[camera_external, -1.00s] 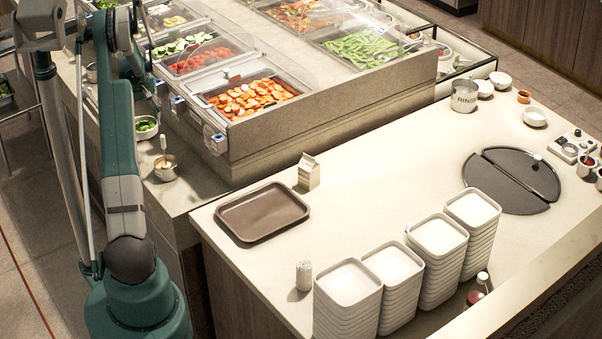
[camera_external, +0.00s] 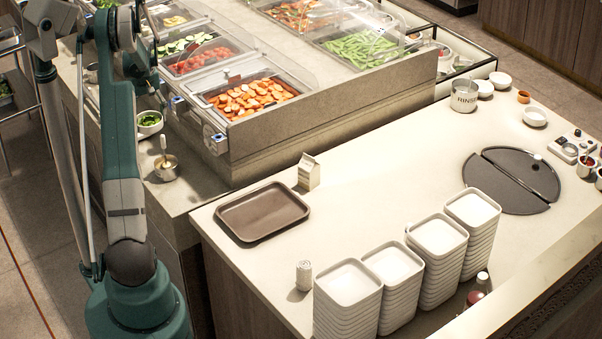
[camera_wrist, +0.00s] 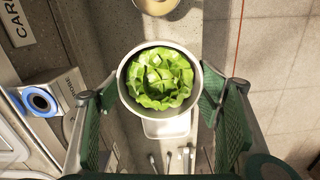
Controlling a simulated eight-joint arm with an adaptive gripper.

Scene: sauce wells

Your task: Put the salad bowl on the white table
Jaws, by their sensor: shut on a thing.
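The salad bowl (camera_external: 149,131) is a pale round bowl of green leaves at the left, by the edge of the salad bar. In the wrist view the salad bowl (camera_wrist: 124,92) sits between the green fingers of my gripper (camera_wrist: 160,92). My gripper is shut on the bowl's sides. In the outside view my arm partly hides the gripper, and the gap under the bowl is hard to judge. The white table (camera_external: 370,180) is the pale counter at the right, with free surface in its middle.
On the white table are a brown tray (camera_external: 262,212), a carton (camera_external: 309,172), a shaker (camera_external: 303,275), several stacks of white dishes (camera_external: 438,237) and a dark round plate (camera_external: 512,180). A small metal pot (camera_external: 166,170) stands close to the bowl. The food bar (camera_external: 330,105) rises behind.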

